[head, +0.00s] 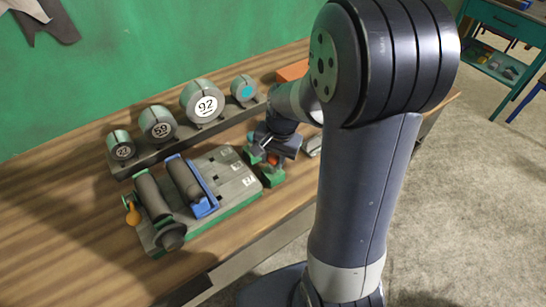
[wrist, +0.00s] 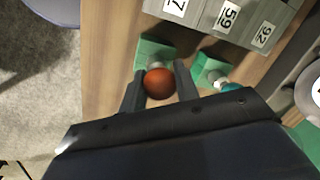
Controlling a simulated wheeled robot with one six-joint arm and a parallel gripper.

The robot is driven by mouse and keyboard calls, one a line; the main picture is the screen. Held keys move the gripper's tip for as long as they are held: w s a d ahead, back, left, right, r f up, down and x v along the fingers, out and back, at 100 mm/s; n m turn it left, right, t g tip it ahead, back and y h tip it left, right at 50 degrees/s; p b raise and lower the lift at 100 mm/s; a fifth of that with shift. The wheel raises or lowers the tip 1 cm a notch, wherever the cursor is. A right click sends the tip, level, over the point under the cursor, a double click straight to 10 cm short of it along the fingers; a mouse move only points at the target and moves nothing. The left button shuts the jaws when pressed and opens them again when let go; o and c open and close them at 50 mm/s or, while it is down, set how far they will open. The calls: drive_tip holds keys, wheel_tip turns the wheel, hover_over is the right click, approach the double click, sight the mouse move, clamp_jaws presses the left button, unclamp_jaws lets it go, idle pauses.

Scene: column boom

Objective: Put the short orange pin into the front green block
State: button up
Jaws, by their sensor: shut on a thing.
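My gripper (wrist: 159,88) is shut on the orange pin, whose round orange top (wrist: 158,83) shows between the two fingers in the wrist view. A bit of orange also shows at the gripper in the head view (head: 272,160). The front green block (wrist: 155,52) lies right by the pin, partly covered by it; in the head view it is below the gripper (head: 272,178). I cannot tell whether the pin's lower end is above or inside the block. A second green block (wrist: 207,70) stands to the right in the wrist view, with a teal-tipped thing (wrist: 230,87) beside it.
A grey board with green edges (head: 225,165) holds dark cylinders (head: 150,195) and a blue bracket (head: 206,205), left of the gripper. Behind it, round numbered pieces (head: 203,101) stand on a rail. The bench's left front is bare.

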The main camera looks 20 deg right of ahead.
drive_tip(key=o, duration=1)
drive_tip(key=shift+o, duration=0.2)
wheel_tip(320, 180, up, 11)
drive_tip(key=s+d, duration=0.1)
drive_tip(key=shift+d+f, duration=0.1)
drive_tip(key=shift+f, duration=0.1)
drive_tip(key=f, duration=0.3)
drive_tip(key=a+f, duration=0.1)
drive_tip(key=f, duration=0.3)
drive_tip(key=w+f, duration=0.1)
drive_tip(key=f, duration=0.2)
drive_tip(key=shift+a+f, duration=0.15)
drive_tip(key=shift+f, duration=0.15)
drive_tip(key=shift+r+p, duration=0.5)
drive_tip(key=shift+r, duration=0.1)
